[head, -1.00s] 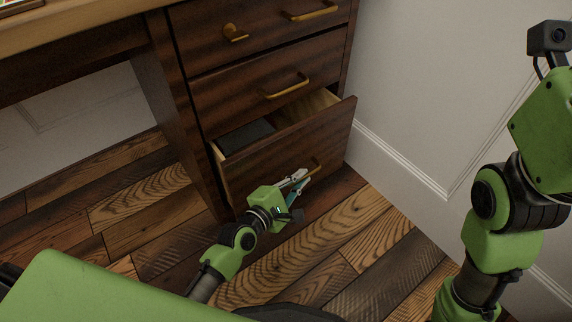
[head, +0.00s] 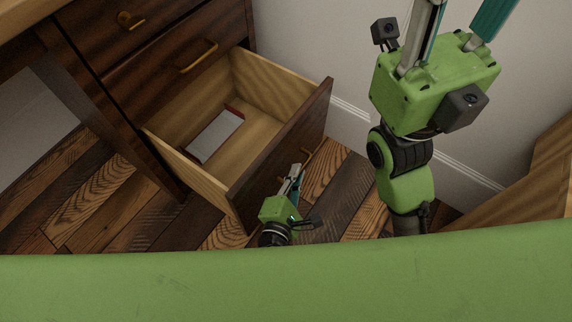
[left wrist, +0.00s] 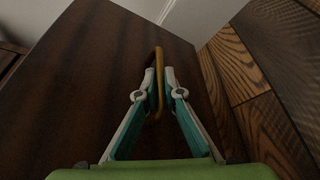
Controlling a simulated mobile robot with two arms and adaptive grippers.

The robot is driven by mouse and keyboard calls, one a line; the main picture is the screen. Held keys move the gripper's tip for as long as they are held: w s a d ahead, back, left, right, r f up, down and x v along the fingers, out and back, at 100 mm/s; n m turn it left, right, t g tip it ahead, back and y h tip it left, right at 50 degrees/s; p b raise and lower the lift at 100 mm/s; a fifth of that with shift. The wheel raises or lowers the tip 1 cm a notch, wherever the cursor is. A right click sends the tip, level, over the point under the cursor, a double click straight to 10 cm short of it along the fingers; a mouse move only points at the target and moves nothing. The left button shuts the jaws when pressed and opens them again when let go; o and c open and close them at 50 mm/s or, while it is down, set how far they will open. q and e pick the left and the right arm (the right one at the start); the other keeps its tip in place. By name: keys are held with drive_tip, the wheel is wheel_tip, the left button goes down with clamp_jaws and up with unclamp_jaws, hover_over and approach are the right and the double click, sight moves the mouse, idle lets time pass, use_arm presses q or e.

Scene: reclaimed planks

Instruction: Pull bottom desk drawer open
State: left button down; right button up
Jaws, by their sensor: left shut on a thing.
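The bottom desk drawer (head: 316,108) is pulled well out, with its pale wooden inside showing. Its dark front also shows in the left wrist view (left wrist: 80,70). My left gripper (head: 295,172) is at the drawer front, shut on the brass drawer handle (head: 308,156). In the left wrist view the fingers (left wrist: 159,82) lie on either side of the handle (left wrist: 158,58). My right gripper (head: 462,18) is raised at the upper right, its fingers spread apart and their tips cut off by the frame.
A white flat item with a red edge (head: 214,136) lies in the drawer. The drawer above, with its brass handle (head: 198,57), is shut. A white wall (head: 310,40) stands to the right of the desk. Plank floor (head: 345,185) is bare before the drawer.

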use_arm(q)
drive_tip(key=shift+s+d, duration=0.2)
drive_tip(key=c, duration=2.2)
unclamp_jaws()
drive_tip(key=shift+o, duration=0.2)
